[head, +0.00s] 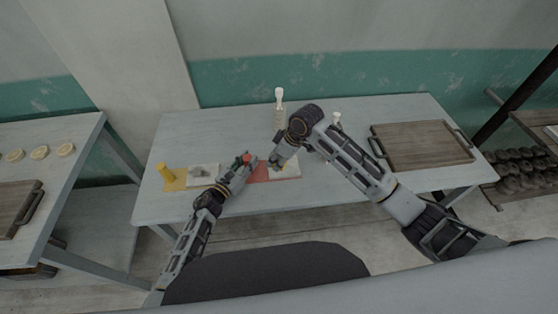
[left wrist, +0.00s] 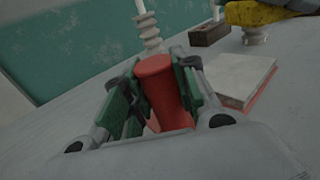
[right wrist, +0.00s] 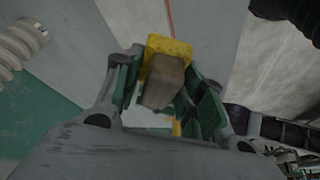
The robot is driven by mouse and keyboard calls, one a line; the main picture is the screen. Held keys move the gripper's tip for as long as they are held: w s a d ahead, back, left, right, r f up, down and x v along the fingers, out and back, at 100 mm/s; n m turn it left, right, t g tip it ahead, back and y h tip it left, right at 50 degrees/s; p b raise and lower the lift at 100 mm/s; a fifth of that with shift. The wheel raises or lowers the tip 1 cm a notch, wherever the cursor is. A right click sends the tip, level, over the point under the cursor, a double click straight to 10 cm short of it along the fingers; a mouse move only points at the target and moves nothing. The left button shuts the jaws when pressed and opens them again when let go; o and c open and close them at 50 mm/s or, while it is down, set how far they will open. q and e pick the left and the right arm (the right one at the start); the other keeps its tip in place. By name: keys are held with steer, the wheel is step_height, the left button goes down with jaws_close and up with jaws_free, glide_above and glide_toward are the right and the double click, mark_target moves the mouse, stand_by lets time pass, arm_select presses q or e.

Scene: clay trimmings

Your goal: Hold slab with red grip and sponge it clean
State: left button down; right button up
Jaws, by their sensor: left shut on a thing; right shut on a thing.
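The red grip (left wrist: 158,85) stands upright between my left gripper's green-padded fingers (left wrist: 156,95). My left gripper is shut on it; its red top also shows in the head view (head: 247,158). The pale slab (head: 288,171) lies right of the grip on a red base (head: 258,174); it also shows in the left wrist view (left wrist: 243,76). My right gripper (right wrist: 164,98) is shut on the sponge, which has a yellow part (right wrist: 168,47) and a brown block (right wrist: 162,80). In the left wrist view the yellow sponge (left wrist: 258,13) appears raised above the slab.
A ribbed pale bottle (head: 279,112) stands behind my grippers. A wooden tray (head: 420,146) with dark handles lies at the right. The table's front left is clear.

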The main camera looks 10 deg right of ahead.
arm_select(q)
steer(key=c, duration=1.1)
jaws_free()
steer(key=shift+o, duration=0.2)
steer(key=shift+v, duration=6.05)
steer(key=shift+r, duration=0.1)
